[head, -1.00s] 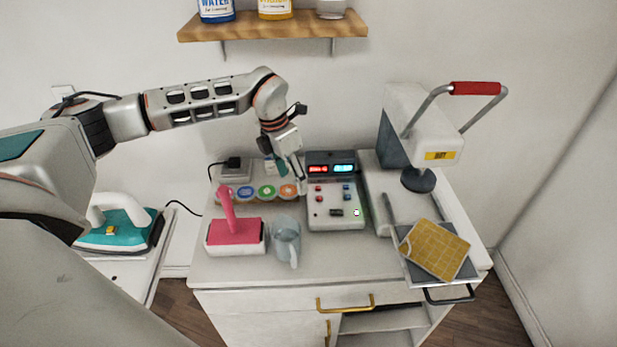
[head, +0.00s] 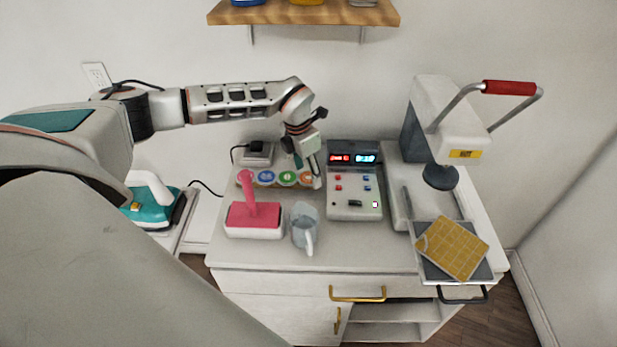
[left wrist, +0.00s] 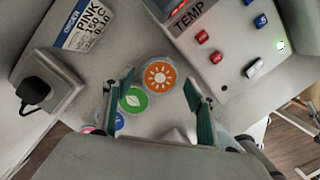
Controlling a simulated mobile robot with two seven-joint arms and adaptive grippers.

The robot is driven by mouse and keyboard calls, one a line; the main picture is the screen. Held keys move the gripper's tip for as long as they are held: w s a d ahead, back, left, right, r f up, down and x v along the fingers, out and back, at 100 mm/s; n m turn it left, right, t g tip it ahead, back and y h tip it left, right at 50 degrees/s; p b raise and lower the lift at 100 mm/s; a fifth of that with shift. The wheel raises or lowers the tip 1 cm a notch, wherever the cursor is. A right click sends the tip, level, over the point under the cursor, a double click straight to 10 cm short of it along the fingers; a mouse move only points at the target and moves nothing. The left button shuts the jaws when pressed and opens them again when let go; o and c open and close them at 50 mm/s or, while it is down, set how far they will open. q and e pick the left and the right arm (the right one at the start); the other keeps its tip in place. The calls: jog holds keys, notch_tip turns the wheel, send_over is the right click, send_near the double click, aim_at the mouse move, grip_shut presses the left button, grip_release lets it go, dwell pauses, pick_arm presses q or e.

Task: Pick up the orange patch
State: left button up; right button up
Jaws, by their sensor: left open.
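The orange patch (left wrist: 160,76) is a round disc with a white sun symbol, lying at the end of a row of round patches. In the head view the patch (head: 306,178) is partly hidden by my left gripper (head: 312,176). In the left wrist view my left gripper (left wrist: 159,84) is open, with its green-grey fingers on either side of the patch and nothing held. I cannot tell how high the fingertips are above the patch. My right gripper is not in view.
A green leaf patch (left wrist: 134,98) lies close beside it. The control box (head: 353,200) stands just right of the gripper.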

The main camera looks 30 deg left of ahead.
pick_arm(q)
jog(key=shift+f, duration=0.25)
dwell(0.5)
jog(key=c, duration=0.7)
